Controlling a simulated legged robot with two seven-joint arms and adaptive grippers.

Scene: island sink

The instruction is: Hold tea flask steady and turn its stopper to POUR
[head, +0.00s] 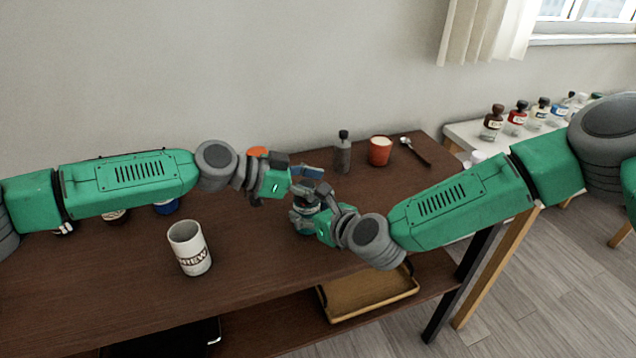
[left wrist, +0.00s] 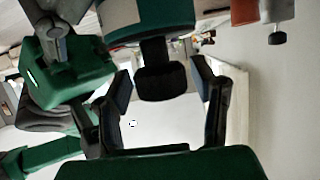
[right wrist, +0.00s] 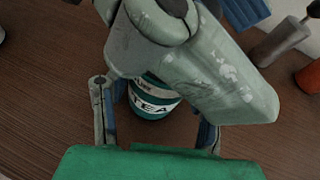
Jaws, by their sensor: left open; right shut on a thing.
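The tea flask (head: 305,226) stands on the brown table, mostly hidden by my grippers in the head view. The right wrist view shows its teal body with a white TEA label (right wrist: 153,104). My right gripper (head: 315,213) is shut on the flask's body, a finger on either side. The left wrist view shows the flask upside down (left wrist: 140,22), with its black stopper (left wrist: 160,84) between the spread fingers of my left gripper (left wrist: 162,78). My left gripper is open around the stopper, with gaps beside it. Parts of my left gripper hide the stopper in the right wrist view. Its POUR mark is not visible.
A white lettered mug (head: 190,250) stands at front left. A grey bottle (head: 343,152), an orange cup (head: 380,151) and a dark spoon (head: 415,152) are behind the flask. Several small bottles line a white side table (head: 470,132). The table's front middle is clear.

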